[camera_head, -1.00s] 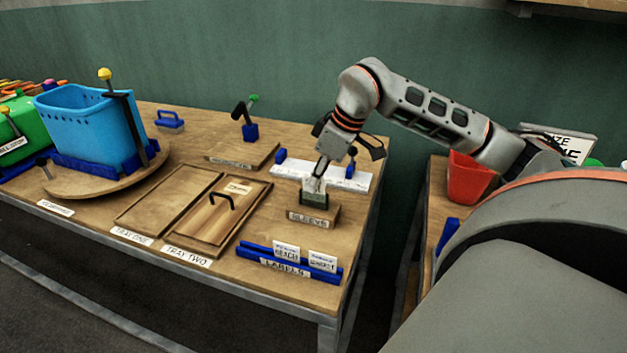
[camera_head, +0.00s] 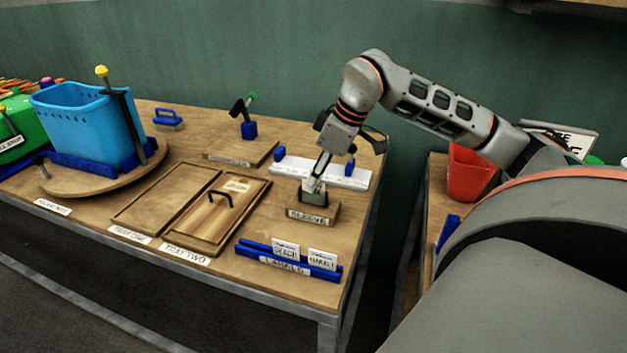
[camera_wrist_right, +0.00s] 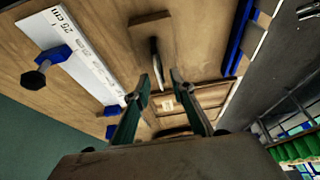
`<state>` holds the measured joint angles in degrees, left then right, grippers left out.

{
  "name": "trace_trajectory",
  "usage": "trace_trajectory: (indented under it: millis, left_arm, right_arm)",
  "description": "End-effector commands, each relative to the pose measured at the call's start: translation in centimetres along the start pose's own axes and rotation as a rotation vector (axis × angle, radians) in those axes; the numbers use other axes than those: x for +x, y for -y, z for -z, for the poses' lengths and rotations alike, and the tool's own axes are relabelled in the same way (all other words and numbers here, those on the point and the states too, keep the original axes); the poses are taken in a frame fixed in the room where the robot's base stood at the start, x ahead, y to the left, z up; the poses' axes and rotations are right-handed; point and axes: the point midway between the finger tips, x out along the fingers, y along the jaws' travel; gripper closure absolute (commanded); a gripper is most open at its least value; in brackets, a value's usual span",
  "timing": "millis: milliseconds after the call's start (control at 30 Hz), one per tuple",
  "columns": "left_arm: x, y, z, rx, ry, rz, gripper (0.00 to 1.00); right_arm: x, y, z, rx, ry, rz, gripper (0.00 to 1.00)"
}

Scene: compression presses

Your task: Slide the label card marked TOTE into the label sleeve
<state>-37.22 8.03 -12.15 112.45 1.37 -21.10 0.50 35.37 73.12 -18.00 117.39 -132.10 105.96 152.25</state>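The label sleeve (camera_head: 314,198) is a small dark greenish holder on a wooden block marked SLEEVE (camera_head: 312,214). A pale card (camera_head: 313,184) stands upright at the sleeve, its lower part hidden; its print is too small to read. My right gripper (camera_head: 317,178) is directly above the sleeve, pointing down around the card's top. In the right wrist view, its two green fingers (camera_wrist_right: 160,77) are apart, with a thin upright edge between their tips and a visible gap on each side. My left gripper is not in view.
A blue rack marked LABELS (camera_head: 262,258) holds two more cards in front of the sleeve. A white ruler strip (camera_head: 345,178) with blue stops lies behind. Tray two (camera_head: 195,247) with a black-handled lid is at left. A red bin (camera_head: 468,176) stands right.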

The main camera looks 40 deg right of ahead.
Motion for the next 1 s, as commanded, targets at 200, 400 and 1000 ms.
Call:
trace_trajectory:
  millis: [200, 400, 1000]
  left_arm:
    - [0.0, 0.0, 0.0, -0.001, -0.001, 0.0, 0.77]
    - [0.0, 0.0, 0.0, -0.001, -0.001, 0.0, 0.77]
    - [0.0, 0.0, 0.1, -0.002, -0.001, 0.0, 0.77]
  right_arm:
    - [-4.6, -0.1, 0.1, -0.001, -0.003, -0.006, 0.76]
    - [-8.2, -0.1, 0.1, 0.0, -0.002, -0.005, 0.76]
    - [-10.5, 0.0, 0.0, 0.0, 0.001, -0.001, 0.76]
